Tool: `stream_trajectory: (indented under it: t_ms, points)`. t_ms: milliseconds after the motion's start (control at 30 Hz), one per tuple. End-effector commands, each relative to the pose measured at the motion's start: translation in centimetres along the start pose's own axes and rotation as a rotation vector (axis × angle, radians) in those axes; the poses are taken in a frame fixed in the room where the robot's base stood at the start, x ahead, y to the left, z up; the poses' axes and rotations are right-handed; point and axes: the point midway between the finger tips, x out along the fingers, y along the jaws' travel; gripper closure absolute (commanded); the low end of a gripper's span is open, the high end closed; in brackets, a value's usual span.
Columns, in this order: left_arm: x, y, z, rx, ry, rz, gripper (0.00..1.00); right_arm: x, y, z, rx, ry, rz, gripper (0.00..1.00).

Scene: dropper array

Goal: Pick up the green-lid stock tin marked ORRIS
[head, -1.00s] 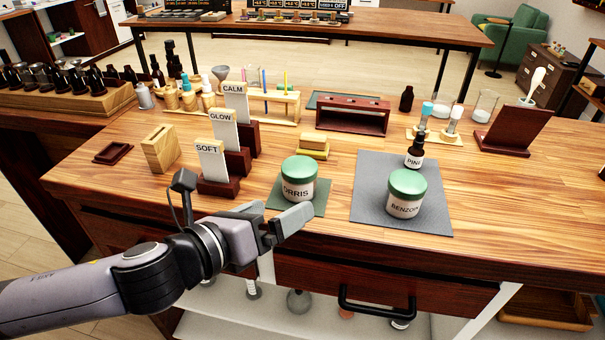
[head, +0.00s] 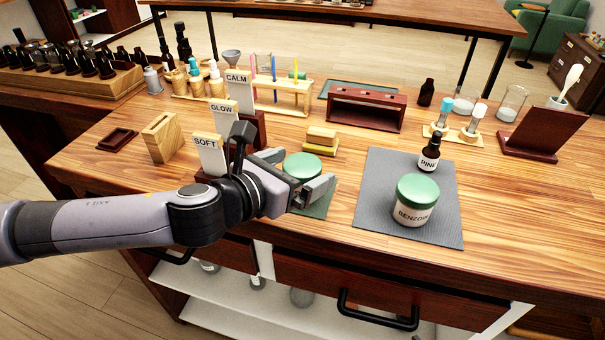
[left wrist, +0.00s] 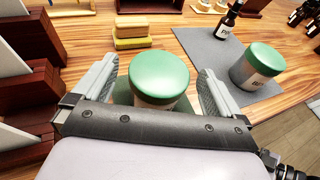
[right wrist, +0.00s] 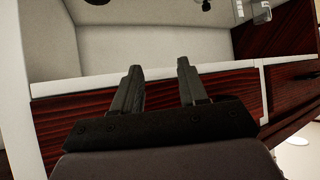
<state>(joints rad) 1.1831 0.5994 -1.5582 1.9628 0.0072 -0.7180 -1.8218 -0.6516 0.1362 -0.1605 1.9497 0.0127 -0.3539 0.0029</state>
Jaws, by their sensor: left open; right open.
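The green-lid ORRIS tin (head: 302,167) stands upright on a small green mat (head: 318,208) near the bench's front. Its label is hidden behind my left gripper in the head view now. My left gripper (head: 302,182) is open, with its fingers on either side of the tin. In the left wrist view the tin (left wrist: 158,76) sits between the two fingertips, with a visible gap to the right finger. My right gripper (right wrist: 160,85) is open and empty in its wrist view, facing the dark drawer fronts and white shelf below the bench. It is not in the head view.
A similar green-lid BENZOIN tin (head: 416,200) and a dark PINE dropper bottle (head: 429,155) stand on a grey mat (head: 380,215) to the right. Label cards SOFT (head: 209,155), GLOW (head: 222,118) and CALM (head: 240,95) stand close behind my left gripper. Yellow sponge-like blocks (head: 320,140) lie behind the tin.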

Motion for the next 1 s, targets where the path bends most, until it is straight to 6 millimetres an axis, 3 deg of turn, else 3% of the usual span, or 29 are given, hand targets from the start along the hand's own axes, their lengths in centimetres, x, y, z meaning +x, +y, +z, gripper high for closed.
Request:
stream_trajectory:
  t_ms: [200, 467, 600, 667, 1000]
  points:
    - [1.6, 0.1, -0.1, -0.001, 0.0, 0.001, 0.01, 0.0, 0.0, -0.1, 0.0, 0.0, 0.0, 0.57]
    - [1.7, 0.1, -0.1, -0.001, 0.0, 0.001, 0.01, 0.0, 0.0, 0.0, -0.001, 0.0, 0.001, 0.57]
    - [1.7, 0.1, -0.1, -0.001, 0.001, 0.001, 0.46, 0.0, 0.1, 0.0, -0.002, 0.0, 0.001, 0.57]
    - [1.7, 0.1, -0.1, -0.001, 0.001, 0.001, 0.62, 0.0, 0.1, 0.0, -0.002, 0.0, 0.001, 0.57]
    - [1.6, 0.1, 0.3, -0.001, -0.001, 0.001, 0.63, 0.0, 0.2, -0.1, -0.004, 0.001, 0.002, 0.57]
